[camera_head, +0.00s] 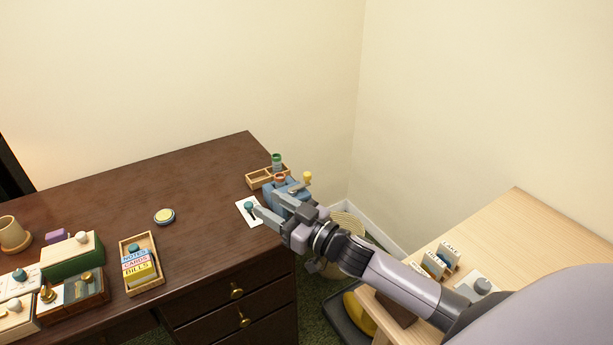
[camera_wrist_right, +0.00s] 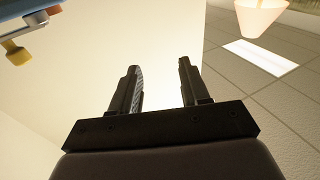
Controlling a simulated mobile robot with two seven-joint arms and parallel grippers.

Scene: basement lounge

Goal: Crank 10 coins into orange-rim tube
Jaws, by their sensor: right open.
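A blue coin machine (camera_head: 290,187) stands at the back right corner of the dark desk. Its yellow crank knob (camera_head: 307,177) sticks out at its right; in the right wrist view the knob (camera_wrist_right: 17,52) is at the upper left. A tube with an orange-red rim (camera_head: 280,178) shows at the machine's back left, partly hidden. A green-topped tube (camera_head: 277,160) stands in a wooden tray (camera_head: 254,184) behind it. My right gripper (camera_head: 266,204) is in front of the machine, fingers apart; in the right wrist view the gap (camera_wrist_right: 160,85) is empty. Contact with the machine cannot be told.
A white card with a teal knob (camera_head: 248,209) lies by the gripper. A yellow-topped round tin (camera_head: 164,216) and a wooden box of labelled cards (camera_head: 142,265) lie further left. Several small boxes crowd the left edge. A pale wooden table (camera_head: 510,225) stands right. The desk's middle is clear.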

